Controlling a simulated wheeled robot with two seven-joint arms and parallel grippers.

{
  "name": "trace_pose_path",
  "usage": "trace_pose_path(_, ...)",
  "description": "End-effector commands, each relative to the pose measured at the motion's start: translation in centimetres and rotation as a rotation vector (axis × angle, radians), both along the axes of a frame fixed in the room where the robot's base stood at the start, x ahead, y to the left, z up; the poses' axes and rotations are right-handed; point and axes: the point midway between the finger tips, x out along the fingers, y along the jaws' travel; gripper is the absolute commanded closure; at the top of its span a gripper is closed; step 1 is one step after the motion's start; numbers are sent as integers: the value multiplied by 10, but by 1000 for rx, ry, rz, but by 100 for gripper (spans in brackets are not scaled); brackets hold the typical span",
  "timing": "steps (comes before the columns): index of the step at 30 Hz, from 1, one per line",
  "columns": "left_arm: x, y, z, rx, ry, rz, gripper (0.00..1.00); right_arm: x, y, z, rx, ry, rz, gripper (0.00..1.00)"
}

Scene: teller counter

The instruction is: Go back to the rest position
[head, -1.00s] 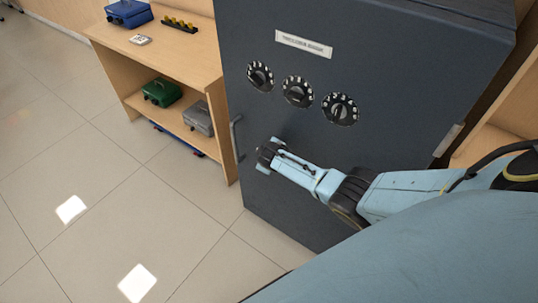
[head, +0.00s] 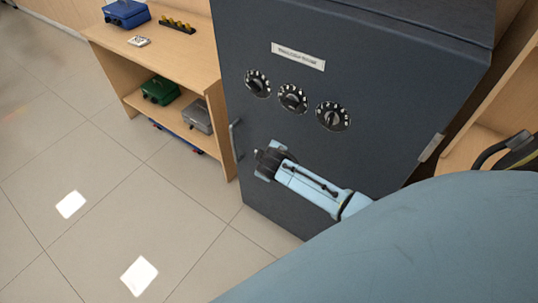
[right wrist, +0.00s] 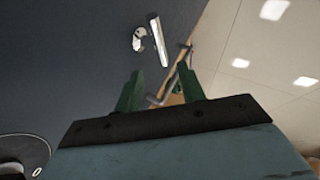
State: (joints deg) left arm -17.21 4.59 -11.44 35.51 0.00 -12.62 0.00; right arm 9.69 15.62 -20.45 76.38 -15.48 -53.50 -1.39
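My right gripper (head: 268,162) is in front of the lower part of the dark safe door (head: 370,165), right of the door's metal handle (head: 235,138). In the right wrist view its two green fingers (right wrist: 160,92) stand apart with nothing held between them. That view also shows the dark door face (right wrist: 60,70) and a pale metal bar (right wrist: 158,40) beyond the fingers. My left gripper is not in view. A large blue part of my own arm hides the lower right of the head view.
The safe has several parts: a label plate (head: 298,56) and three dials (head: 293,98). A wooden shelf unit (head: 190,60) at left holds a blue box (head: 127,13), a green box (head: 160,90) and a grey box (head: 197,117). The tiled floor (head: 110,215) at left is clear.

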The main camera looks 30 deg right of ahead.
Motion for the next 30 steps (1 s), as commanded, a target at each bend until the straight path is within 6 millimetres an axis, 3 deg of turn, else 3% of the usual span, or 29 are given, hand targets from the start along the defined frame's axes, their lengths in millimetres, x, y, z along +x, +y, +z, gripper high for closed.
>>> trace_pose_path(6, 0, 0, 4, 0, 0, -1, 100, -7, 3, 9, -2, 0, 0, 60)
trace_pose_path(23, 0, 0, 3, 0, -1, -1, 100, -9, 4, 7, 1, 4, -1, 60)
trace_pose_path(26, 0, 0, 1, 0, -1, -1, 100, -21, 5, -14, 20, 29, -2, 60)
trace_pose_path(30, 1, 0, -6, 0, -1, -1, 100, -67, 9, -81, 86, 113, -12, 60)
